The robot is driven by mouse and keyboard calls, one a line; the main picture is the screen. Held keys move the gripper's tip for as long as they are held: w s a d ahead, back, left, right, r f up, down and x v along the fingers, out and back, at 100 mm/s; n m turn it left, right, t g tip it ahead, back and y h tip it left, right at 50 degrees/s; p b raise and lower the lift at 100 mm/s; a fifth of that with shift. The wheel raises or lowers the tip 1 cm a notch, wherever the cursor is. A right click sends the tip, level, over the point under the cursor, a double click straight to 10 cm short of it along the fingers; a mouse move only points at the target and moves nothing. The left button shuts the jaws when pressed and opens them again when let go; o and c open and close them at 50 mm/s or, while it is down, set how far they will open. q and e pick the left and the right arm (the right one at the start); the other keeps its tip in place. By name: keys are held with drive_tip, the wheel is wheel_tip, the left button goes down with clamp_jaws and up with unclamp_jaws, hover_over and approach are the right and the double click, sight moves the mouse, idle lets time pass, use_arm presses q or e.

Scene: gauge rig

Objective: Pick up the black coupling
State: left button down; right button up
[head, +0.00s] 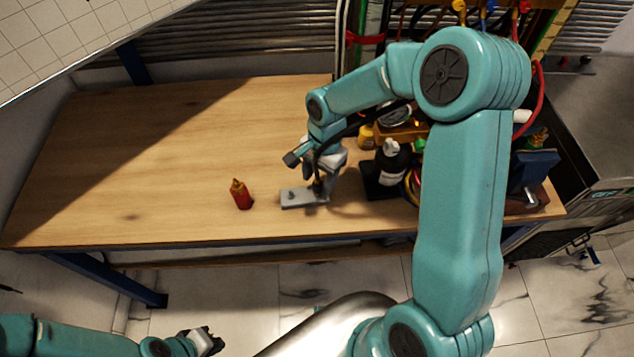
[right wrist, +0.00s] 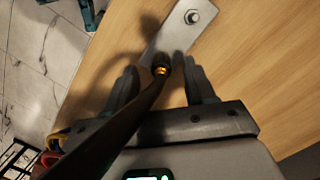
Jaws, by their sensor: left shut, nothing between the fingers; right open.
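The black coupling (right wrist: 161,62) is a small dark cylinder with a brass-coloured ring, at the end of a thick black hose (right wrist: 128,122) in the right wrist view. It shows over the grey metal plate (right wrist: 160,42), near the plate's lower end. My right gripper (right wrist: 160,75) is open, with one finger on each side of the coupling and hose; I cannot tell if either finger touches. In the head view my right gripper (head: 317,186) is low over the plate (head: 292,198), hiding part of it. My left gripper (head: 211,343) is shut and empty, below the bench's front edge.
A stud (right wrist: 192,16) rises from the plate. The bench's left side is clear.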

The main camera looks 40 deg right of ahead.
wheel_tip(320, 180, down, 2)
drive_tip(key=shift+s+a+f, duration=0.1)
drive_tip(key=shift+a+f, duration=0.2)
drive_tip(key=shift+f, duration=0.1)
clamp_jaws()
